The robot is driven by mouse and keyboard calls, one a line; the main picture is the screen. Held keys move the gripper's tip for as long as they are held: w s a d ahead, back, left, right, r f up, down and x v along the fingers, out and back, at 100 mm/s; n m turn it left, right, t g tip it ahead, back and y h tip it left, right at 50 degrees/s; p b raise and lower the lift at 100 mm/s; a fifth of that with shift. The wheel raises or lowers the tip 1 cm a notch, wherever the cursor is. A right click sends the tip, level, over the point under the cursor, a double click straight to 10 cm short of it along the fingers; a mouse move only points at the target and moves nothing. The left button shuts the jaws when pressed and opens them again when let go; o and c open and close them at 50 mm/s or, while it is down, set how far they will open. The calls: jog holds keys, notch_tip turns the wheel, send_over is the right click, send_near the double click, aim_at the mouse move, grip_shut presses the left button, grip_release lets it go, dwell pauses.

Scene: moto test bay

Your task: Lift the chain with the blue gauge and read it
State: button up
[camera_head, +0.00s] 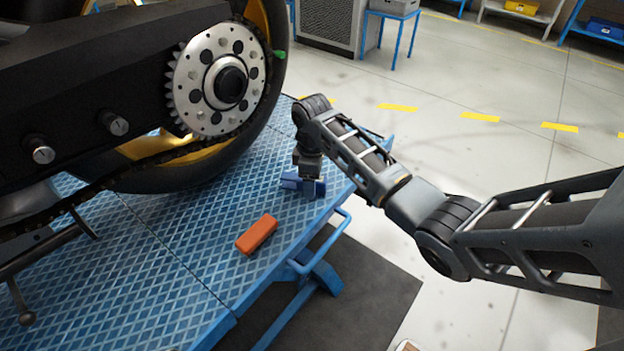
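The blue gauge (290,181) lies on the blue lift platform near its right edge. My gripper (309,180) points down right over the gauge, and its fingers hide the gauge's middle. Whether the fingers are closed on it or only around it cannot be told. The dark chain (125,170) runs around the silver rear sprocket (217,80) and sags along under the swingarm (90,90) to the left. The gauge is apart from the chain.
An orange block (257,234) lies on the patterned lift platform (190,235), nearer the camera than the gauge. The motorcycle's rear wheel (190,175) stands left of my gripper. Open floor lies right of the platform, with shelves and a stool at the back.

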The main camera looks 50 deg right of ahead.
jog(key=shift+r, duration=3.9)
